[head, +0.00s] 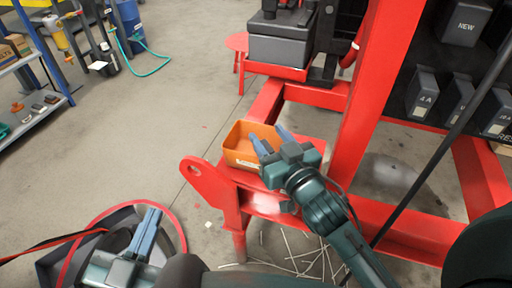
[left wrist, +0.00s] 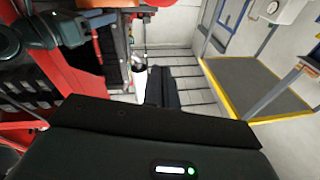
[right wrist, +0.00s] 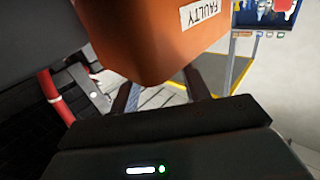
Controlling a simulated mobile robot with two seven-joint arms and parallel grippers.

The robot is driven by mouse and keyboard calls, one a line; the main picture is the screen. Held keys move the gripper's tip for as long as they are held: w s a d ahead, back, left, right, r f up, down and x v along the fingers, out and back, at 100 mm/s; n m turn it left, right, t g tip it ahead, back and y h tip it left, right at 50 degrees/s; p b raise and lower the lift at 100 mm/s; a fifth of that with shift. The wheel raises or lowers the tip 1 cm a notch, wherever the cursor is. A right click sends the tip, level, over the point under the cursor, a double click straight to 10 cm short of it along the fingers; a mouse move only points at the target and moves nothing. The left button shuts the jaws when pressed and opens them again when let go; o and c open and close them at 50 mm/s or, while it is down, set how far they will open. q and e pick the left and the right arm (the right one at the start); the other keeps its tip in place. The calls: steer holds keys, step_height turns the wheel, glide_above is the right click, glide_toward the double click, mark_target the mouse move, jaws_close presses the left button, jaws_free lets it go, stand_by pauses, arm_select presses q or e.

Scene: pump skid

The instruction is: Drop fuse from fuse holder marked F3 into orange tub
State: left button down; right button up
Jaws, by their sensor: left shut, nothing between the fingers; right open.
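The orange tub (head: 233,154) sits on a red ledge of the skid in the head view. Its wall fills the upper part of the right wrist view (right wrist: 150,45) and carries a FAULTY label. My right gripper (head: 271,136) is open at the tub's right side, its fingertips over or beside the rim; I cannot tell which. No fuse shows between its fingers (right wrist: 158,92). My left gripper (head: 152,214) is shut and empty at the lower left, well apart from the tub. No fuse shows in the visible part of the tub. No holder marked F3 can be made out.
A red skid post (head: 362,100) rises right of the tub. Dark bins, one marked 4A (head: 424,95) and one marked NEW (head: 465,22), stand at the right. A grey box (head: 279,48) is behind the tub. The floor to the left is mostly open.

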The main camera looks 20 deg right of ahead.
step_height(320, 180, up, 3)
steer(key=shift+f+p, duration=0.1)
steer(key=shift+p, duration=0.75)
arm_select(q)
steer(key=shift+w+a+f+n+g+y+p, duration=0.1)
steer(key=shift+a+n+g+y+p, duration=0.4)
steer(key=shift+a+g+y+p, duration=0.8)
arm_select(e)
step_height(320, 180, up, 7)
steer(key=shift+p, duration=0.3)
arm_select(q)
steer(key=shift+d+t, duration=0.3)
steer(key=shift+d, duration=0.2)
